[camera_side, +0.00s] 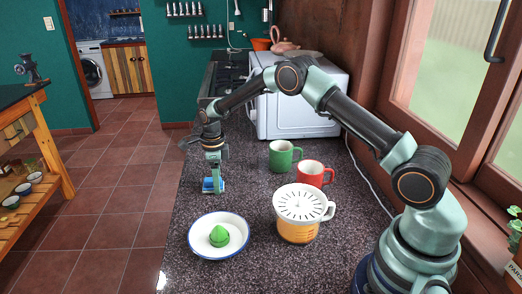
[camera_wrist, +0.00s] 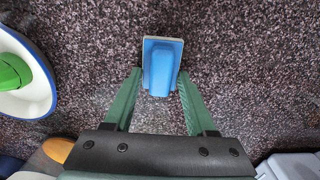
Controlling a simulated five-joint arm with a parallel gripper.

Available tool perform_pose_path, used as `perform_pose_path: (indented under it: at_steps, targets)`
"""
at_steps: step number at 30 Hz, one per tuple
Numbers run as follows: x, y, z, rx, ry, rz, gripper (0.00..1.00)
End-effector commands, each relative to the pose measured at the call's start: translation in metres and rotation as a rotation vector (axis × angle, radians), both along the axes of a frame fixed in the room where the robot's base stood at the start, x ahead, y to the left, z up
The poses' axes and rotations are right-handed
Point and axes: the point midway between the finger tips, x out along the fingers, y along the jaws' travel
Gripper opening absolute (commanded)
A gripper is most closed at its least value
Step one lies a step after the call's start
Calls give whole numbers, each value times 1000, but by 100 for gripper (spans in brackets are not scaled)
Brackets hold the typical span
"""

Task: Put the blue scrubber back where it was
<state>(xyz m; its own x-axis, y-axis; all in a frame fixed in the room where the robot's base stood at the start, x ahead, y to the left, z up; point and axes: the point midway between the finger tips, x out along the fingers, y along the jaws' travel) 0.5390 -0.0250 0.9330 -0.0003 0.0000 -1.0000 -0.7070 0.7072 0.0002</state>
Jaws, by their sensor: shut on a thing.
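The blue scrubber (camera_side: 213,186) is near the left edge of the dark speckled counter in the side view. My gripper (camera_side: 213,176) points down onto it from above and is shut on it. In the wrist view the scrubber (camera_wrist: 161,68), a blue block with a pale edge, sits between the two green fingertips of my gripper (camera_wrist: 159,82). It is at or very close to the counter surface; I cannot tell whether it touches.
A white plate (camera_side: 205,247) with a green thing (camera_side: 219,237) stands in front of the scrubber. A green mug (camera_side: 281,155), a red mug (camera_side: 316,171) and an orange juicer with white top (camera_side: 298,230) stand to the right. A white microwave (camera_side: 300,105) is behind.

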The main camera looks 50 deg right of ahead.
Motion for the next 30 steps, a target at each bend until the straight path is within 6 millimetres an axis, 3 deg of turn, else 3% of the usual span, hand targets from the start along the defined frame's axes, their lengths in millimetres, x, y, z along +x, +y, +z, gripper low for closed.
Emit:
perform_pose_path:
  at_steps: [1, 2, 3, 4, 17, 30]
  targets:
    - [0, 0, -2, 0, 0, 0, 4]
    - [0, 0, -2, 0, 0, 0, 64]
    - [0, 0, -2, 0, 0, 0, 79]
    - [0, 0, -2, 0, 0, 0, 86]
    - [0, 0, 7, 0, -1, 0, 86]
    - [1, 0, 90, -1, -4, 0, 86]
